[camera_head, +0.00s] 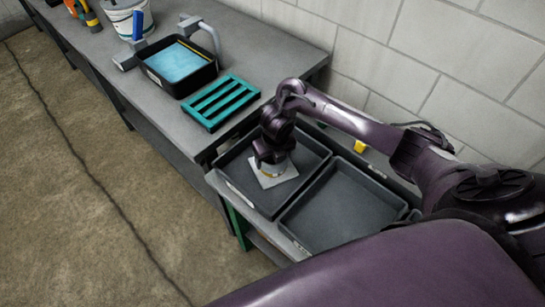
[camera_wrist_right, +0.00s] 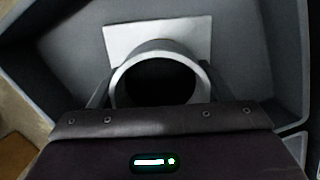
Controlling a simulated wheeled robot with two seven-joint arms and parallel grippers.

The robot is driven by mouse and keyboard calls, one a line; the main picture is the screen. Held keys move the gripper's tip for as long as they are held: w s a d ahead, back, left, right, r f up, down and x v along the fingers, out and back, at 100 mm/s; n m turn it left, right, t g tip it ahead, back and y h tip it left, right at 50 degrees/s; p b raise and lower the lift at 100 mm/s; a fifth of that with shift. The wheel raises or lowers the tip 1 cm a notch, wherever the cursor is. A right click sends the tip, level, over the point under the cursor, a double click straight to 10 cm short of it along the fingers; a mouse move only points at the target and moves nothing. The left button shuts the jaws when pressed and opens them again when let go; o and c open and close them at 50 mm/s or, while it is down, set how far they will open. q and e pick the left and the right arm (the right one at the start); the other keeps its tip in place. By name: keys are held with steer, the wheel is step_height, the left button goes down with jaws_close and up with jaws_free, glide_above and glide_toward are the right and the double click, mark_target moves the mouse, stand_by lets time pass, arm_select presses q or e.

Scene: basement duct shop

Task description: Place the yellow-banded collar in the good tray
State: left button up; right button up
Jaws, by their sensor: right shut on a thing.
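My right gripper (camera_head: 271,160) is shut on the collar, pointing down inside the left dark tray (camera_head: 315,159). Whether the plate touches the tray floor is hard to tell. A second dark tray (camera_head: 345,205) beside it is empty. Which tray is the good one is not readable. My left gripper is not in view.
A green slotted rack (camera_head: 220,102) and a black bin with a blue pad (camera_head: 182,67) stand on the grey bench to the left. A white bucket (camera_head: 127,17) stands farther back. A small yellow object (camera_head: 360,147) lies behind the trays, near the block wall.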

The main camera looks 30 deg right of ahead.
steer(key=o, duration=1.1)
steer(key=shift+f, duration=0.1)
steer(key=shift+c, duration=0.2)
steer(key=shift+r, duration=0.25)
step_height(320, 180, up, 2)
steer(key=shift+s+r, duration=0.1)
steer(key=shift+r, duration=0.1)
step_height(320, 180, up, 9)
steer(key=s+p, duration=0.1)
steer(key=p, duration=0.4)
steer(key=shift+s, duration=0.3)
